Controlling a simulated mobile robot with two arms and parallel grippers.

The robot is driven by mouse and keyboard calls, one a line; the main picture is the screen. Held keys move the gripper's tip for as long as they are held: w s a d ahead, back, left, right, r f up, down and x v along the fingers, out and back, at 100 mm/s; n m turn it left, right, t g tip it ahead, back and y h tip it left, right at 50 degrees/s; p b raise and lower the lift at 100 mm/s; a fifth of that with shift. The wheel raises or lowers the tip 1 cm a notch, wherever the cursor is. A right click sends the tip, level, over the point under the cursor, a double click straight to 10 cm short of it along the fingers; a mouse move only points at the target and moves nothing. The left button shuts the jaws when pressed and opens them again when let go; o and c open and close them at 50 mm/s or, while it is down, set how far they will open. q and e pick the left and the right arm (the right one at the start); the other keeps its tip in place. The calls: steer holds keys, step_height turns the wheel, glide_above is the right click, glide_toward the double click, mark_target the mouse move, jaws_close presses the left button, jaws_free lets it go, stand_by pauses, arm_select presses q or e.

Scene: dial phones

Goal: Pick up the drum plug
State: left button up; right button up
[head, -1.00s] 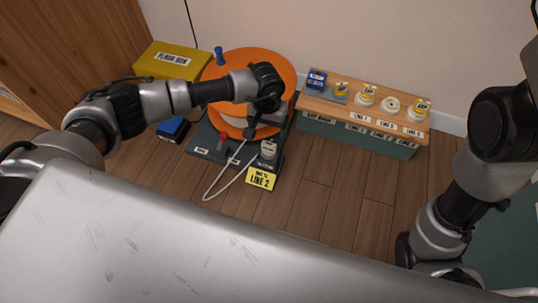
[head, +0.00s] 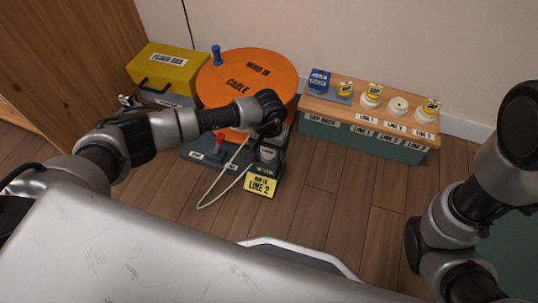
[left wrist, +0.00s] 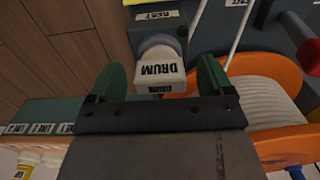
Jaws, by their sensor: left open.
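The drum plug is a pale block marked DRUM with a rounded grey end. In the left wrist view the plug (left wrist: 160,72) sits at the dark holder labelled REST (left wrist: 165,18), between my open left gripper's green fingers (left wrist: 159,82). A gap shows beside each finger. In the head view the plug (head: 268,154) stands near the front right of the grey base (head: 205,158), just below my left wrist. My left gripper's fingers are hidden there. The orange cable drum (head: 245,75) is behind. My right gripper is not in view.
The cap rack (head: 350,142), with several caps on its wooden top, stands to the right. A yellow floor box (head: 168,68) stands left. A yellow LINE 2 card (head: 260,187) is in front. Floor is open at right (head: 340,210).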

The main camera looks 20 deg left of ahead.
arm_select(q)
steer(key=shift+f, duration=0.4)
steer(key=shift+r, duration=0.1)
steer(key=c, duration=1.1)
